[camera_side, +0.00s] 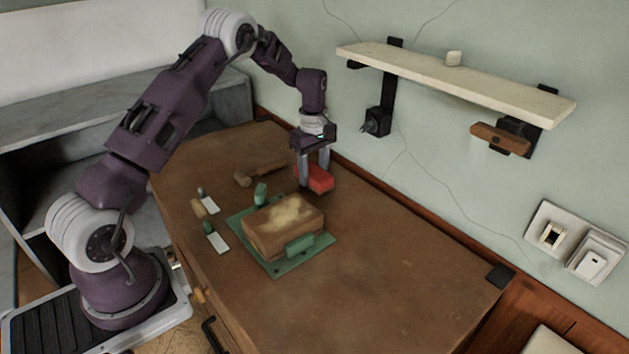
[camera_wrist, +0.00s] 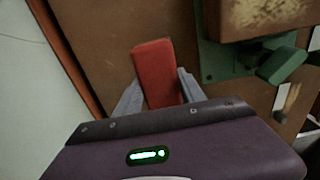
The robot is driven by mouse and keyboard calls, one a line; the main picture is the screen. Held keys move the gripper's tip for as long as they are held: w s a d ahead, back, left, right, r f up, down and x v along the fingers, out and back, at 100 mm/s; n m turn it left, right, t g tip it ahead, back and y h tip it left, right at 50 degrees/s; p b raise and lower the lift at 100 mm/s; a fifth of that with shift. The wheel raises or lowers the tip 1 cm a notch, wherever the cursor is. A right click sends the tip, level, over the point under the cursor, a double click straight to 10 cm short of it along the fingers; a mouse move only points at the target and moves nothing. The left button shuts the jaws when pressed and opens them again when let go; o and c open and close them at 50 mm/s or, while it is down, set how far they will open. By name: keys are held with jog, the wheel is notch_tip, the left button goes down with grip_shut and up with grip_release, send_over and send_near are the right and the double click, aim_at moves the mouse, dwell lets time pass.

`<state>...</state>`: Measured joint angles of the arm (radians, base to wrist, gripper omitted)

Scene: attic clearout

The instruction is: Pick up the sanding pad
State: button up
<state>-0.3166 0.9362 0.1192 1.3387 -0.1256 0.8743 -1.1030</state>
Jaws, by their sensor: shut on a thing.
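The sanding pad (camera_side: 318,179) looks like a red block. It is between the fingers of my gripper (camera_side: 314,172) near the back edge of the bench, by the wall. In the wrist view the red pad (camera_wrist: 156,68) sits between the two grey fingers (camera_wrist: 157,92), which are shut on it. Its far end sticks out past the fingertips, and its near end is hidden by my gripper body. I cannot tell whether the pad touches the bench top or is slightly above it.
A brown block (camera_side: 284,238) stands on a green clamping plate (camera_side: 285,268) in front of my gripper. A wooden-handled tool (camera_side: 246,179) and scrapers (camera_side: 217,242) lie to the left. A wall shelf (camera_side: 460,80) hangs at right. The bench's right side (camera_side: 400,275) is clear.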

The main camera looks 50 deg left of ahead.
aim_at(314, 170)
notch_tip(314, 170, up, 9)
jog(key=shift+f, duration=0.1)
jog(key=s, duration=1.9)
jog(key=shift+s+f, duration=0.2)
jog(key=shift+s, duration=0.1)
jog(key=o, duration=0.7)
jog(key=c, duration=0.6)
jog(key=d, duration=0.3)
jog(key=d+r, duration=0.1)
jog(key=d, duration=0.6)
jog(key=shift+s+r, duration=0.4)
